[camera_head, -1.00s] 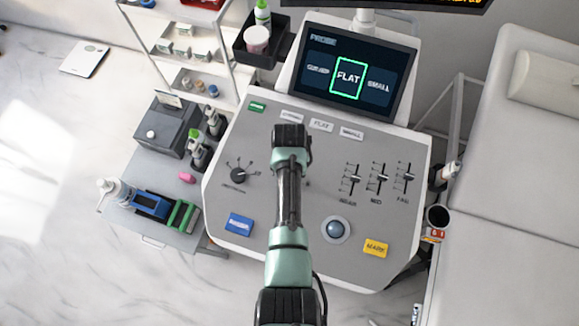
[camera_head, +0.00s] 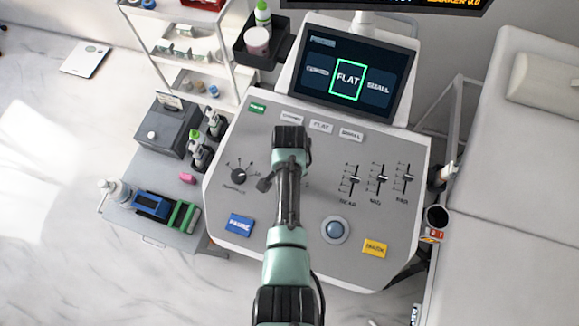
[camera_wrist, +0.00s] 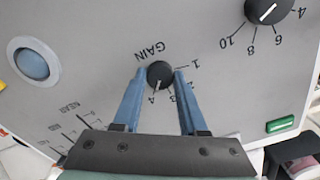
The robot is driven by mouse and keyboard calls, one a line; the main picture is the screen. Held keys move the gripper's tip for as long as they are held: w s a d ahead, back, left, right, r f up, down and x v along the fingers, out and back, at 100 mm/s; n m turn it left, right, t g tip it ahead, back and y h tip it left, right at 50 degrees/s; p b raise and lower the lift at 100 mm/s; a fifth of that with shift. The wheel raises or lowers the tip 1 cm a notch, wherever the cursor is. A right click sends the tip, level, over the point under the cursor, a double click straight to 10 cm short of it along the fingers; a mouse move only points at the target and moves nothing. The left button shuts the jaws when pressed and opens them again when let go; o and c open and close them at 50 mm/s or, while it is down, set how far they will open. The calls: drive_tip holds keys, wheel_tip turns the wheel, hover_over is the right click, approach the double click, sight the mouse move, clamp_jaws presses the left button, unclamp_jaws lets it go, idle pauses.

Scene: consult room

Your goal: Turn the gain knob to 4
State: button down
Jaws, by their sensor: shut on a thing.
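The gain knob (camera_wrist: 160,75) is a small black dial under the "GAIN" lettering in the wrist view, with marks 1 to 4 around it. Its white pointer line points at or very near the 4. My gripper (camera_wrist: 160,71) has its two blue fingers on either side of the knob, shut on it. In the head view my arm covers the knob and the fingertips. The grey control panel (camera_head: 290,238) lies beneath.
Another black knob (camera_head: 238,175), with marks up to 10, sits left of my arm. Sliders (camera_head: 377,180) and a blue trackball (camera_head: 335,230) lie to the right. Blue (camera_head: 239,225) and yellow (camera_head: 375,248) buttons line the front. The screen (camera_head: 350,75) reads "FLAT".

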idle(0.3)
drive_tip(key=shift+c, duration=2.2)
unclamp_jaws()
drive_tip(key=shift+r, duration=0.1)
wheel_tip(320, 180, up, 13)
drive_tip(key=b, duration=0.1)
